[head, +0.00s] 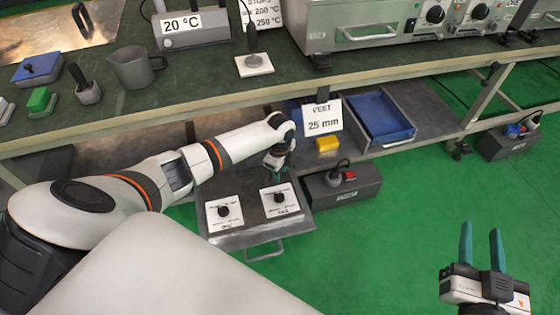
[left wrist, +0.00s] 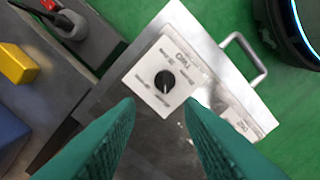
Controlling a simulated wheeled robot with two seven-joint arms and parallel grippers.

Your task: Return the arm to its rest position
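My left arm (head: 170,178) comes in from the left and reaches out over a metal box (head: 245,236) with two knobs, beside the workbench. My left gripper (head: 276,168) points down just behind and above the box's right knob (head: 279,197). In the left wrist view its green fingers (left wrist: 160,108) stand apart, with nothing between them. A black knob (left wrist: 165,81) on a white plate lies ahead of the fingertips, not touched. My right gripper (head: 481,240) is at the lower right over the green floor, its two teal fingers pointing up, apart and empty.
The workbench top (head: 190,95) is above, with a grey mug (head: 136,67) and a 20 °C device (head: 190,27). On the lower shelf are a blue tray (head: 382,118) and a yellow block (head: 327,144). A dark socket box (head: 343,190) stands close right.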

